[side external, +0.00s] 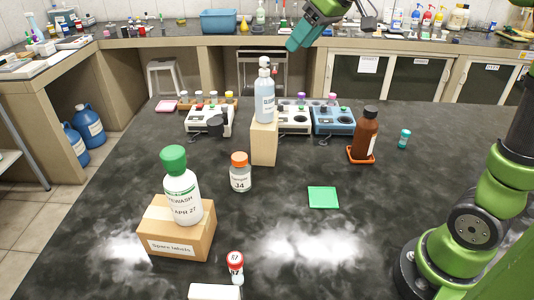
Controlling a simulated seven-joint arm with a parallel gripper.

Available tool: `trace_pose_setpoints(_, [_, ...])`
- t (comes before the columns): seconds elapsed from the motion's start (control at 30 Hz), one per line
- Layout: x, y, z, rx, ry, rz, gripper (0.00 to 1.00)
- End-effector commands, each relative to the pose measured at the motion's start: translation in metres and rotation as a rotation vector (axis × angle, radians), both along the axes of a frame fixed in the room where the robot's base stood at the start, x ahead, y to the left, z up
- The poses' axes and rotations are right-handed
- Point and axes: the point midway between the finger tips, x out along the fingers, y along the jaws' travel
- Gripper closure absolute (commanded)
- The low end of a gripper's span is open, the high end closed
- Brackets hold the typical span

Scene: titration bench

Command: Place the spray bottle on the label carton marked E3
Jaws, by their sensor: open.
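A clear bottle with pale blue contents, a white label and a white top (265,98), apparently the spray bottle, stands upright on a tall beige block (264,143). A brown carton (177,245) sits at the front left, with a label that seems to read "Space labels". I cannot read E3 on it. A white eyewash bottle with a green cap (182,195) stands upright on this carton. My gripper (294,45) is at the top edge, above and right of the clear bottle in the picture. It is open and apart from the bottle; its fingers are hard to make out.
A jar with an orange cap (240,175) stands between carton and block. A brown bottle (366,135) is on an orange tray at the right. A green square (323,197) lies mid-bench. A red-capped vial (235,265) stands in front. Instruments (333,121) line the back.

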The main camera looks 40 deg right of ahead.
Motion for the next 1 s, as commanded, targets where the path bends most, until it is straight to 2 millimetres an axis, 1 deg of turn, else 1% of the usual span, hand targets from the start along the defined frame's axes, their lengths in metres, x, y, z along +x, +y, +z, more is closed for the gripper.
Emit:
trace_pose_setpoints(0.03, [-0.028,0.013,-0.004,0.033,0.002,-0.048,0.45])
trace_pose_setpoints(0.07, [-0.043,0.019,-0.008,0.052,0.005,-0.081,0.45])
trace_pose_setpoints(0.1, [-0.062,0.026,-0.016,0.078,0.010,-0.126,0.45])
trace_pose_setpoints(0.17, [-0.090,0.037,-0.030,0.114,0.015,-0.191,0.45])
trace_pose_setpoints(0.2, [-0.108,0.043,-0.041,0.135,0.019,-0.231,0.45])
trace_pose_setpoints(0.3, [-0.145,0.053,-0.069,0.183,0.023,-0.322,0.45])
trace_pose_setpoints(0.4, [-0.172,0.059,-0.093,0.218,0.024,-0.391,0.45])
trace_pose_setpoints(0.5, [-0.187,0.061,-0.110,0.239,0.025,-0.436,0.45])
trace_pose_setpoints(0.6, [-0.193,0.062,-0.117,0.249,0.026,-0.456,0.45])
trace_pose_setpoints(1.0, [-0.194,0.062,-0.118,0.251,0.029,-0.461,0.45])
